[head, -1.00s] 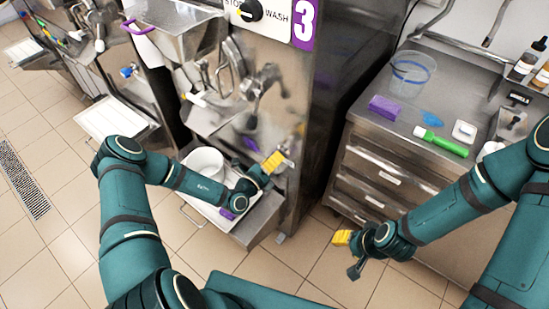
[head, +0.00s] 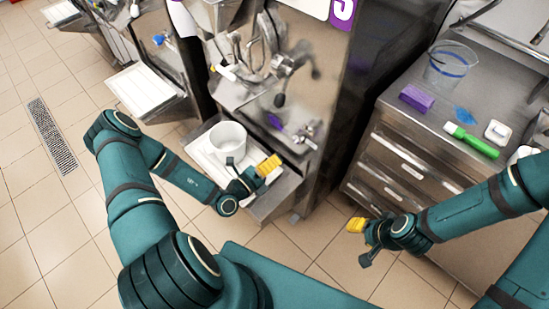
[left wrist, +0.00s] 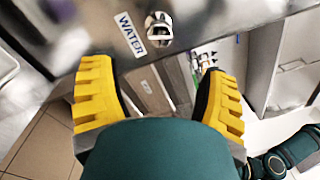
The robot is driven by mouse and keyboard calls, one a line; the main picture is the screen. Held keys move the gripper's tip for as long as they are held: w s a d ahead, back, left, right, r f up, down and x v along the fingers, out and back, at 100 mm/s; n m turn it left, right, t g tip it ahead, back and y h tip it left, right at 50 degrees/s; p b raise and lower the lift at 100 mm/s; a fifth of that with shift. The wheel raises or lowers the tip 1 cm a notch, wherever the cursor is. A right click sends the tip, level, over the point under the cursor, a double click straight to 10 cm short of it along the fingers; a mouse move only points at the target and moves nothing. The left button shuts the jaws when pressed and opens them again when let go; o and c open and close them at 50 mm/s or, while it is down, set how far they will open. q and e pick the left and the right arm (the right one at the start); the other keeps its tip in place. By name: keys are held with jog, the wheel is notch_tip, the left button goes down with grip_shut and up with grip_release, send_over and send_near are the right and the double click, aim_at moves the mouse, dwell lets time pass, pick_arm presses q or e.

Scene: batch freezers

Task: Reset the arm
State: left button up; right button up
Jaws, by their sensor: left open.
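My left gripper (head: 268,166) has yellow fingers and is above the front tray of the freezer in the head view. In the left wrist view its two yellow fingers (left wrist: 158,100) stand wide apart with nothing between them. My right gripper (head: 356,225) hangs over the floor in front of the steel drawer cabinet. Its yellow fingertips show, but I cannot tell how far apart they are.
A white bucket (head: 228,142) stands on the tray (head: 205,160) of the freezer (head: 318,85). On the cabinet (head: 405,125) are a purple sponge (head: 417,98), a green bottle (head: 470,140) and a clear container (head: 450,65). The tiled floor (head: 40,225) at left is clear.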

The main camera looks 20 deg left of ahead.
dwell(0.3)
pick_arm(q)
jog(key=s+d+m+g+h, duration=0.85)
jog(key=d+m+g, duration=0.25)
jog(key=d+m, duration=0.3)
jog(key=s+a+f+m+g+y+b, duration=0.1)
jog(key=s+f+m+g+y, duration=0.3)
jog(key=m, duration=0.5)
jog(key=s+a+f+m+g+y+b, duration=0.1)
jog(key=s+f+m+g+y, duration=0.1)
jog(key=s+m+g+y, duration=0.5)
jog(key=w+r+m+t, duration=0.2)
jog(key=w+m+t, duration=0.4)
jog(key=m, duration=0.6)
jog(key=shift+w+a+r+t+b, duration=0.15)
jog(key=shift+w+a+t+b, duration=0.2)
jog(key=shift+w, duration=0.85)
jog(key=shift+d, duration=0.1)
dwell(2.2)
